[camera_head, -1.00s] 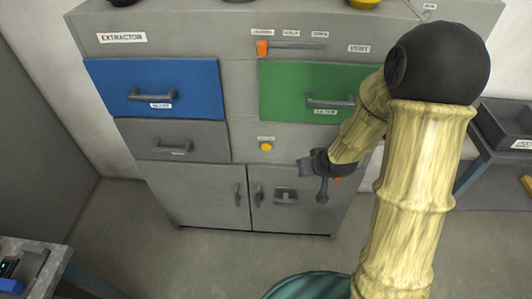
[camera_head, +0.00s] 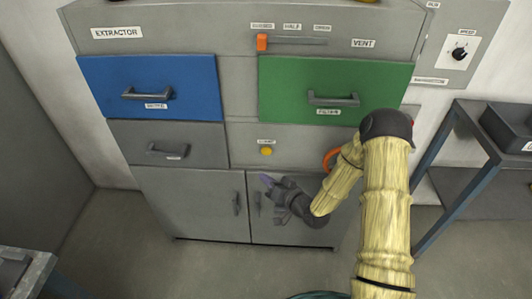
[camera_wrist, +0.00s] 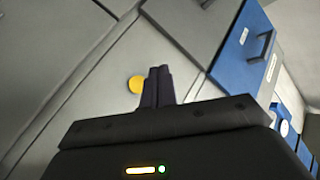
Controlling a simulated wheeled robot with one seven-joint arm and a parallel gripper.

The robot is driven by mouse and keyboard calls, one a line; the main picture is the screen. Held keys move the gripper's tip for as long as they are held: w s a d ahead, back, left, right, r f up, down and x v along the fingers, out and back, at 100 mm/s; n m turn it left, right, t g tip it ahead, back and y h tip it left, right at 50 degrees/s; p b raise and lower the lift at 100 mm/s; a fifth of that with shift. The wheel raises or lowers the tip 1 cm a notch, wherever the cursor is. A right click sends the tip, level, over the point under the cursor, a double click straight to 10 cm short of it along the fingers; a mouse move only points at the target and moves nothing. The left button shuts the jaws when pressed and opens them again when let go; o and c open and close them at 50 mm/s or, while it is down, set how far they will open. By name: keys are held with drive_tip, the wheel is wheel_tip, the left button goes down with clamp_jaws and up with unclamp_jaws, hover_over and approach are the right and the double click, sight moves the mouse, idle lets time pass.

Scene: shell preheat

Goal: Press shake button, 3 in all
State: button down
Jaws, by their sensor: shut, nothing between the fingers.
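The round yellow button (camera_head: 265,151) sits on a grey panel of the extractor, under a small label I cannot read clearly. In the wrist view the yellow button (camera_wrist: 134,85) shows just left of the fingertips. My gripper (camera_head: 267,181) is shut and empty, a little below the button in the head view, in front of the lower cabinet doors. In the wrist view my gripper's closed dark fingers (camera_wrist: 160,72) partly overlap the button's right side. I cannot tell any contact with it.
A blue drawer (camera_head: 185,100) and green drawer (camera_head: 290,85) have protruding handles above the button. An orange slider (camera_head: 262,42) is higher up. An orange ring (camera_head: 328,158) is partly hidden by my arm. A blue-legged table (camera_head: 450,195) stands at right.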

sight(266, 151)
drive_tip(key=shift+w, duration=0.15)
drive_tip(key=w, duration=0.8)
drive_tip(key=shift+w+d, duration=0.25)
drive_tip(key=shift+a, duration=0.15)
idle(0.5)
drive_tip(key=shift+w+b, duration=0.15)
drive_tip(key=shift+b, duration=0.15)
idle(0.9)
drive_tip(key=shift+w, duration=0.3)
